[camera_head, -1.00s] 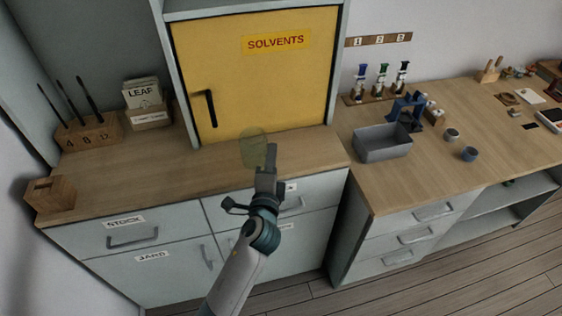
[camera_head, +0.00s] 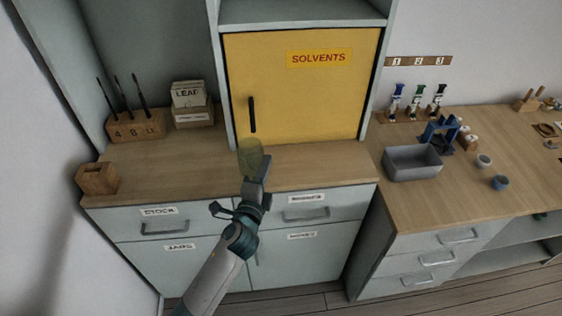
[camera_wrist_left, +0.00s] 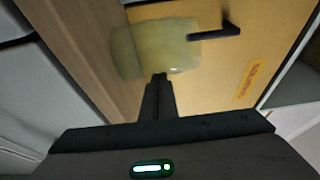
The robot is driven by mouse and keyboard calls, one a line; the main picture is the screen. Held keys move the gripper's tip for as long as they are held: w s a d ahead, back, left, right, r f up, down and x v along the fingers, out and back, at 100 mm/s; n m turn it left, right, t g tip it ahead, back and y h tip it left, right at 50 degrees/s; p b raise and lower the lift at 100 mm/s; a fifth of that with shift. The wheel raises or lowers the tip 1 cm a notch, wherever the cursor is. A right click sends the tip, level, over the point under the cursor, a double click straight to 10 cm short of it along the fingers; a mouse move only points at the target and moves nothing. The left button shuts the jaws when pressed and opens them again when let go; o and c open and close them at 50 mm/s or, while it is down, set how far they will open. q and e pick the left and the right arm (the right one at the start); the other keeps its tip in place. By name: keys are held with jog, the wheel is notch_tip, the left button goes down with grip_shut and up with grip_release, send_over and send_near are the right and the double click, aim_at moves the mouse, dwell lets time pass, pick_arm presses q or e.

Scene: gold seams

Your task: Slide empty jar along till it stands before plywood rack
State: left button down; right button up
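The empty jar (camera_head: 250,157), translucent yellow-green, stands upright on the wooden counter before the lower left part of the yellow cabinet door. It also shows in the left wrist view (camera_wrist_left: 155,48). My left gripper (camera_head: 257,177) is at the jar's front side, fingers together and holding nothing. In the wrist view the fingertips (camera_wrist_left: 160,80) meet the jar's edge; whether they touch is unclear. A pale wooden rack (camera_head: 193,115) holding LEAF packets stands at the back, left of the jar, probably the plywood rack. My right gripper is out of view.
A numbered wooden block (camera_head: 135,127) with brushes stands farther left. A small wooden box (camera_head: 97,178) sits at the counter's front left corner. The counter between jar and LEAF rack is clear. The yellow SOLVENTS door (camera_head: 300,100) is close behind the jar.

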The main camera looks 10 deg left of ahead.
pick_arm(q)
jog(key=s+a, duration=0.2)
jog(key=a, duration=0.4)
jog(key=s+a, duration=0.2)
jog(key=a, duration=0.4)
jog(key=s+a+p, duration=0.1)
jog(key=s+a, duration=0.1)
jog(key=a, duration=0.4)
jog(key=shift+a, duration=0.1)
jog(key=shift+w, duration=0.1)
